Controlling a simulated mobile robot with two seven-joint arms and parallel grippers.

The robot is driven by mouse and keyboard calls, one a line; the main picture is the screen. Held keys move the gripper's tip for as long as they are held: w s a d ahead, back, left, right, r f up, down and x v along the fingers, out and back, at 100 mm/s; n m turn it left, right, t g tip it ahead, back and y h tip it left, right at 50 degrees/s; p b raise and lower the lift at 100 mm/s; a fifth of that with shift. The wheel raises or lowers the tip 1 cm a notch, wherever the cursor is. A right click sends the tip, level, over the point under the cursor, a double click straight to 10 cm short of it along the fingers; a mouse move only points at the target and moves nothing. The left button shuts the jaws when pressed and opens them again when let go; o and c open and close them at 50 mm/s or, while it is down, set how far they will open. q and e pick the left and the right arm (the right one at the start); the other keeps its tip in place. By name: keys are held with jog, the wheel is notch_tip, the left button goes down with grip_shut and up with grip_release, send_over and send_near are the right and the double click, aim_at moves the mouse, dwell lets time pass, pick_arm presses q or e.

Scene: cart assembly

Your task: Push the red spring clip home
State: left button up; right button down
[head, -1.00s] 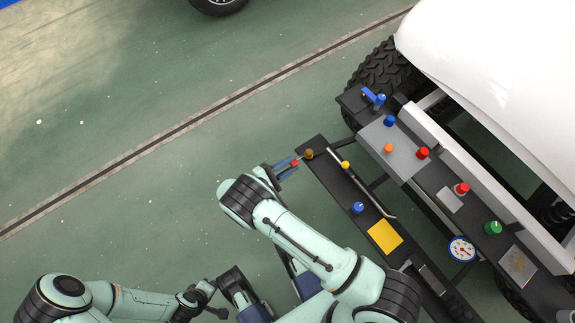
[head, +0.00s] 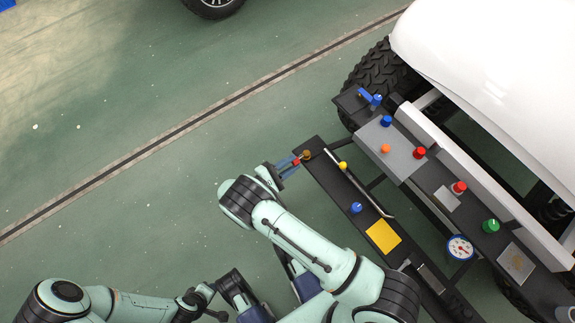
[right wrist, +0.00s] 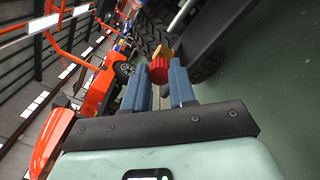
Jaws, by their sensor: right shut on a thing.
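The red spring clip (head: 296,161) is small and sits at the far left end of the black rail (head: 325,178), right by a brown-gold round piece (head: 306,154). My right gripper (head: 291,164) is shut on the clip. In the right wrist view the red clip (right wrist: 158,70) is between the two blue fingers (right wrist: 160,84), with a yellow-gold piece (right wrist: 163,52) just beyond it. Whether the clip touches that piece is hard to tell. My left arm is at the lower left, and its gripper (head: 240,300) is partly seen near the bottom edge.
The rail carries a yellow knob (head: 343,165), a silver rod (head: 365,188), a blue knob (head: 356,207) and a yellow plate (head: 383,237). A grey panel (head: 400,150) with coloured knobs and the white cart body (head: 490,50) lie to the right. Green floor on the left is clear.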

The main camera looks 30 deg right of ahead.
jog(key=shift+d, duration=0.95)
jog(key=c, duration=0.8)
grip_release()
jog(key=shift+c, duration=0.2)
jog(key=shift+a, duration=0.3)
jog(key=s+a, duration=0.1)
jog(key=a, duration=1.1)
jog(key=shift+a, duration=0.4)
